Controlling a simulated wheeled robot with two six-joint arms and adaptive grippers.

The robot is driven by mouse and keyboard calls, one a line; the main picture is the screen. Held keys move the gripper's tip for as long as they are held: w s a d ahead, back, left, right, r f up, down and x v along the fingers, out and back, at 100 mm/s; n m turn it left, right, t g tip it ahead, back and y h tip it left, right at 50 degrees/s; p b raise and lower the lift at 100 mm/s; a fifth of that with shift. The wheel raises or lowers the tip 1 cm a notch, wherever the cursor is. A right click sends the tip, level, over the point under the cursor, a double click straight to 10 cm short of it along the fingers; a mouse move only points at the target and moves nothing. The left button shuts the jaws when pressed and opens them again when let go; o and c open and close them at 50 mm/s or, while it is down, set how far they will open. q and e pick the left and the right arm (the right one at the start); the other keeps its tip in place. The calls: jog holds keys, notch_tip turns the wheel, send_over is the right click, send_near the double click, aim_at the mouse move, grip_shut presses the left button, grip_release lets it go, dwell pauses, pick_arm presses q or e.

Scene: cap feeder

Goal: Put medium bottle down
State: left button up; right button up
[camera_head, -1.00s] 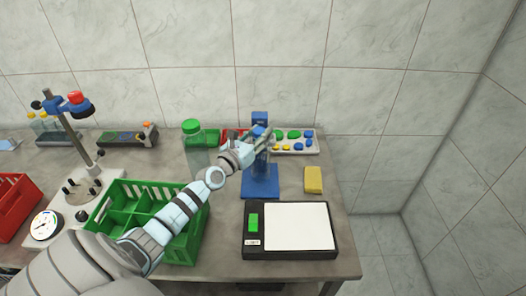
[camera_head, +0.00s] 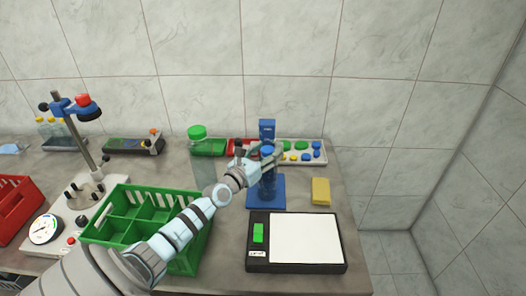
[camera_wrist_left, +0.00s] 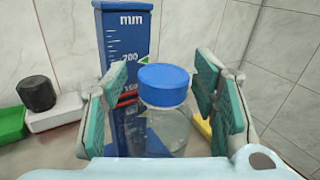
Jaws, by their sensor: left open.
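The medium bottle, clear with a blue cap (camera_wrist_left: 164,84), stands upright in front of the blue height gauge (camera_wrist_left: 124,40) in the left wrist view. In the head view the bottle (camera_head: 269,165) appears over the gauge's blue base (camera_head: 265,197), partly hidden by my gripper. My left gripper (camera_head: 265,154) is open at the bottle. In the left wrist view its teal-padded fingers (camera_wrist_left: 165,105) are on either side of the bottle, with gaps visible beside the cap. The bottle's bottom is hidden in the wrist view. My right gripper is not in view.
A scale with a white plate (camera_head: 304,238) lies in front of the gauge, and a yellow block (camera_head: 321,191) to its right. A green divided crate (camera_head: 190,257) is at left.

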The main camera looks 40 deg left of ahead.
pick_arm(q)
jog(key=shift+s, duration=0.4)
jog(key=s+p, duration=0.2)
jog(key=s, duration=0.9)
jog(key=shift+d, duration=0.4)
